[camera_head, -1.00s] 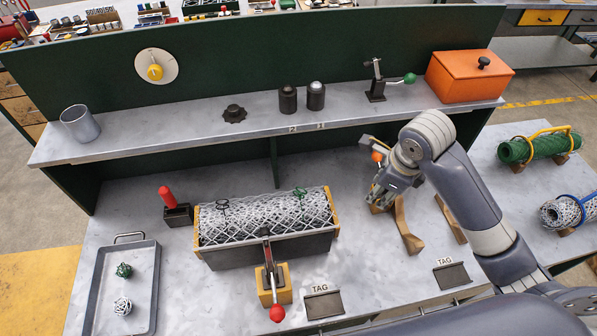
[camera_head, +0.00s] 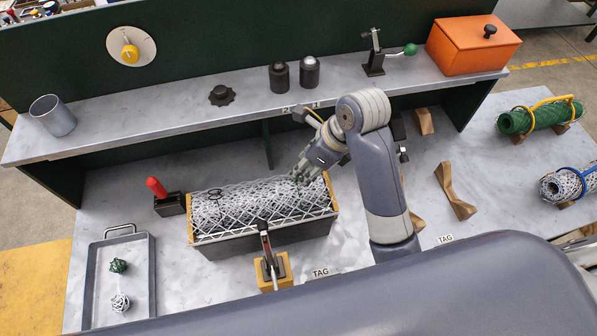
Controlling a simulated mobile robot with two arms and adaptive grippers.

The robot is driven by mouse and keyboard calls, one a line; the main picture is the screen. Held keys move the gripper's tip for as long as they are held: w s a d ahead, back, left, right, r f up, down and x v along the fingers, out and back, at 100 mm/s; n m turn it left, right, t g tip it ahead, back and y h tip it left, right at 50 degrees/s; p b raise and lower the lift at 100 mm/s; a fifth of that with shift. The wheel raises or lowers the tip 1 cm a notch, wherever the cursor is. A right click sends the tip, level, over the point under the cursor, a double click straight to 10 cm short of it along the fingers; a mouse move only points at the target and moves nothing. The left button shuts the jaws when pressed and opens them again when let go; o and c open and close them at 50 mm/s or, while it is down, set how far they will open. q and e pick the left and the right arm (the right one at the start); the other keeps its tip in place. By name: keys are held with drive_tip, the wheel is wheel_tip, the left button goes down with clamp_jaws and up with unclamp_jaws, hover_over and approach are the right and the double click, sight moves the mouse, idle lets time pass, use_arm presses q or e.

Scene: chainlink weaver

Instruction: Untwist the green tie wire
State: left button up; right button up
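A white chain-link mesh roll (camera_head: 250,212) lies in a dark cradle with wooden end plates. A dark tie wire (camera_head: 214,194) stands on the left part of the roll. The green tie wire on the roll's right part is hidden now behind my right gripper (camera_head: 301,175). That gripper points down at the right end of the roll, at the place of the green wire. Its fingertips are small and partly covered, so I cannot tell if they are shut or touch the wire. My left gripper is not in view.
A tray (camera_head: 91,290) at the left holds a green wire ball (camera_head: 118,266) and a white one (camera_head: 120,302). A red-handled tool (camera_head: 157,188) stands left of the roll, and a clamp (camera_head: 270,268) stands in front. Wooden supports (camera_head: 455,192) lie at the right.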

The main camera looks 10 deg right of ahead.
drive_tip(key=p+x, duration=0.1)
drive_tip(key=x, duration=0.3)
drive_tip(key=shift+f, duration=0.1)
drive_tip(key=shift+w+f, duration=0.1)
drive_tip(key=shift+f, duration=0.35)
drive_tip(key=shift+w+a, duration=0.1)
drive_tip(key=shift+a, duration=0.05)
drive_tip(key=c, duration=0.8)
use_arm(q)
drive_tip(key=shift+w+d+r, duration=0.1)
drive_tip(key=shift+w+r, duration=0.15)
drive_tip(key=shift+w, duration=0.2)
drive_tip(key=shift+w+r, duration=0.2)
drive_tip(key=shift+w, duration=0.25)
use_arm(e)
clamp_jaws()
